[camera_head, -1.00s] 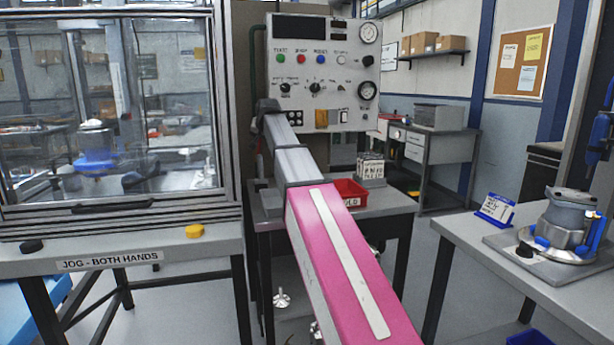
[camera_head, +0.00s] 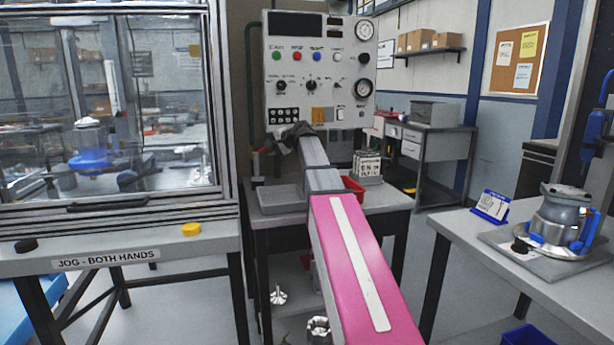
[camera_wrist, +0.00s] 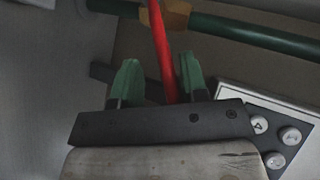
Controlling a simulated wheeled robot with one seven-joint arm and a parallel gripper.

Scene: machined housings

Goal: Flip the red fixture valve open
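The red valve lever (camera_wrist: 160,45) shows in the wrist view. It runs from a brass-coloured valve body (camera_wrist: 177,14) on a green pipe (camera_wrist: 250,30) and lies across the pipe's line. My gripper (camera_wrist: 158,70) has its two green fingers on either side of the lever, with a visible gap on the left; the right finger is close to it, and contact is unclear. In the head view my gripper (camera_head: 288,136) is in front of the lower left of the control panel. A bit of red (camera_head: 265,148) shows just left of it, probably the lever.
The control panel (camera_head: 323,100) with buttons and gauges stands right behind my gripper. Below is a table with a grey tray (camera_head: 283,205) and a red bin (camera_head: 352,187). A glazed press enclosure (camera_head: 232,150) stands close on the left. A housing on a fixture (camera_head: 560,215) stands right.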

